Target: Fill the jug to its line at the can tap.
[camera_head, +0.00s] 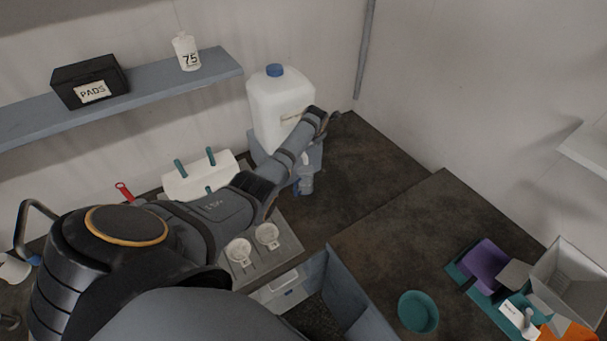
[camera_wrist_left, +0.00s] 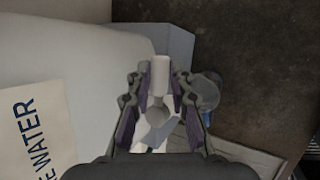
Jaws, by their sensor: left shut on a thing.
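The white water can (camera_head: 278,108) with a blue cap stands on a blue-grey stand (camera_head: 257,147) against the back wall. It fills the left of the left wrist view (camera_wrist_left: 75,65), with its label partly readable as "WATER". My left gripper (camera_wrist_left: 160,82) is at the can's front, its fingers closed around the white tap handle (camera_wrist_left: 160,68). The clear jug (camera_head: 305,184) is below the tap, partly hidden by my left arm in the head view. Its rim shows right of the fingers in the left wrist view (camera_wrist_left: 207,90). Its line and water level cannot be made out. My right gripper is not in view.
A shelf (camera_head: 150,92) holds a black PADS box (camera_head: 90,82) and a white bottle (camera_head: 186,52). A white rack with green handles (camera_head: 197,178) stands left of the can. The bench right of the jug is clear.

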